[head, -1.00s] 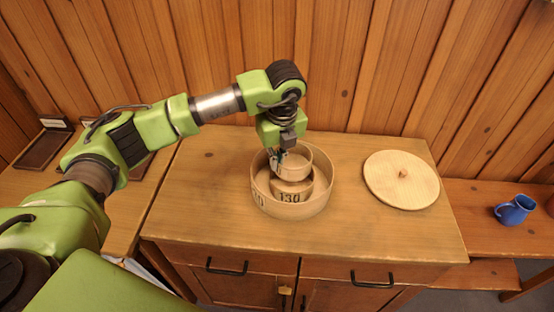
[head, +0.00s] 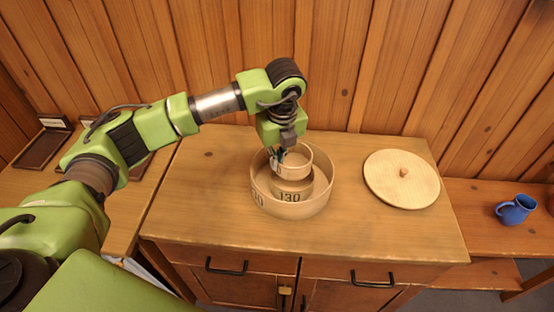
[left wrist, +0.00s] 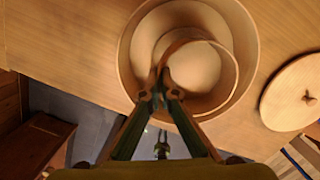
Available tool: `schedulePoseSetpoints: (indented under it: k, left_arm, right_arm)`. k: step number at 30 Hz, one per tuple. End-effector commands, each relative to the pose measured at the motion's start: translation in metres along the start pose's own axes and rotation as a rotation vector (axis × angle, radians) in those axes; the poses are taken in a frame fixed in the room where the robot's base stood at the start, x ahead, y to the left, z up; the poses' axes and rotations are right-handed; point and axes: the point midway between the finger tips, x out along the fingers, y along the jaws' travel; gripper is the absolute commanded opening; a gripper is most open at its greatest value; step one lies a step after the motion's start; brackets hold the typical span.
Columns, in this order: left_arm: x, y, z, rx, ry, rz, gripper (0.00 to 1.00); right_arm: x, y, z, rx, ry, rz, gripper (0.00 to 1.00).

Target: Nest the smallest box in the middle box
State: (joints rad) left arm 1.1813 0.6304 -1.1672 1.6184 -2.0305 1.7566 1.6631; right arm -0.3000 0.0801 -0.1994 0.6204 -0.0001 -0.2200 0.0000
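The smallest box (head: 297,166) is a round, pale wooden box without a lid, held upright. My left gripper (head: 277,156) is shut on the left side of its wall; in the left wrist view the fingertips (left wrist: 160,88) pinch its rim. The smallest box is over the middle box (head: 305,190), which is marked 130. I cannot tell whether its base is below the middle box's rim. The middle box stands inside the largest box (head: 296,211) on the cabinet top. In the left wrist view the smallest box (left wrist: 198,65) looks off-centre and hides part of the middle box.
A round wooden lid (head: 390,190) with a knob lies to the right on the cabinet top (head: 210,215). A blue mug (head: 516,211) stands on a lower surface at far right. A plank wall (head: 350,60) rises behind. The cabinet top's front is clear.

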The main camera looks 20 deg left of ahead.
Motion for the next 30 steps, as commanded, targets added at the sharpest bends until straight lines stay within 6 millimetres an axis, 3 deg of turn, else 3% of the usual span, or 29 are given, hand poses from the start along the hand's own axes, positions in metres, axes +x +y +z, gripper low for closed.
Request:
schedulePoseSetpoints:
  k: [15,30]
  left_arm:
    - [0.016,0.000,-0.002,0.000,0.000,0.000,0.00]
    - [0.017,0.000,-0.002,0.000,0.000,0.000,0.00]
  right_arm:
    - [0.015,-0.003,0.002,0.000,-0.001,-0.003,0.21]
    - [0.015,-0.003,0.002,-0.001,-0.001,-0.003,0.21]
